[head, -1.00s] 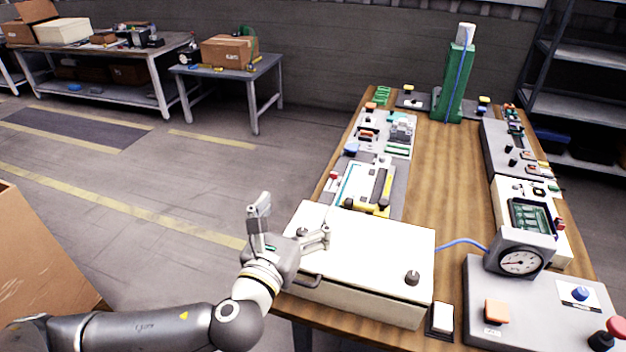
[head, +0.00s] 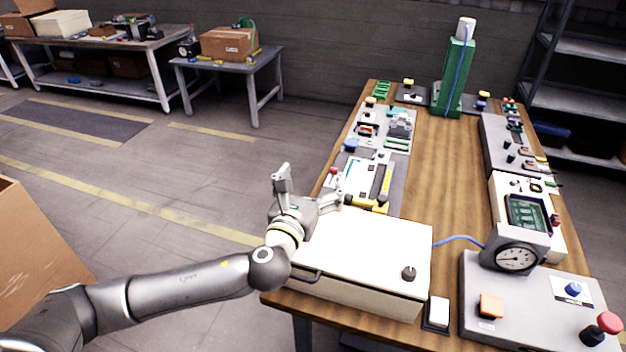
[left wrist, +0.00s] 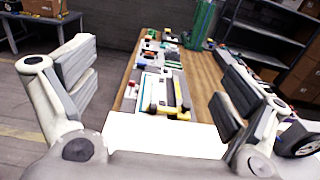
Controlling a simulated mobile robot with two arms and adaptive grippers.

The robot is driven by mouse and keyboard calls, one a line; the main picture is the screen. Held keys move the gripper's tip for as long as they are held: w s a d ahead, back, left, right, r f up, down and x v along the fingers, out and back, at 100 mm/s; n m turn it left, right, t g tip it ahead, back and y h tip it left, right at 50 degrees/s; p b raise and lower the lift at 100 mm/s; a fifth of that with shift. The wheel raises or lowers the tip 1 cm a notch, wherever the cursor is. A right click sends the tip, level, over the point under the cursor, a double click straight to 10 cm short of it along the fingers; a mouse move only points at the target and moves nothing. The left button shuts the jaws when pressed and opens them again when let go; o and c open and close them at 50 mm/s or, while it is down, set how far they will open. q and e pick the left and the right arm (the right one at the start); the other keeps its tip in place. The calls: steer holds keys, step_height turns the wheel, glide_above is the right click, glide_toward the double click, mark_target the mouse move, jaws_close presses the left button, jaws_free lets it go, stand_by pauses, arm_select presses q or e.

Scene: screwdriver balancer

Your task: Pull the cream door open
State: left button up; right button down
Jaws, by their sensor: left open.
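The cream door (head: 360,252) is the flat top of a low cream box at the near left of the wooden table, and it lies closed. A dark knob (head: 409,273) stands on its right part. A dark handle (head: 305,276) shows at the box's front left edge. My left gripper (head: 311,184) is open and empty by the door's far left corner, and its hand hides that corner. In the left wrist view the open fingers (left wrist: 150,95) have nothing between them, and a bright strip of the door (left wrist: 165,136) shows below.
Beyond the box lies a panel with a yellow-and-black tool (head: 384,184). A gauge (head: 514,258) and a grey panel with a red button (head: 610,323) stand to the right. A white switch (head: 438,312) sits beside the box. The table's middle is clear.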

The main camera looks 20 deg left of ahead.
arm_select(q)
jaws_close()
stand_by(0.4)
steer(key=c, duration=2)
jaws_free()
steer(key=shift+o, duration=1)
jaws_free()
steer(key=s, duration=1.2)
steer(key=shift+a, duration=0.2)
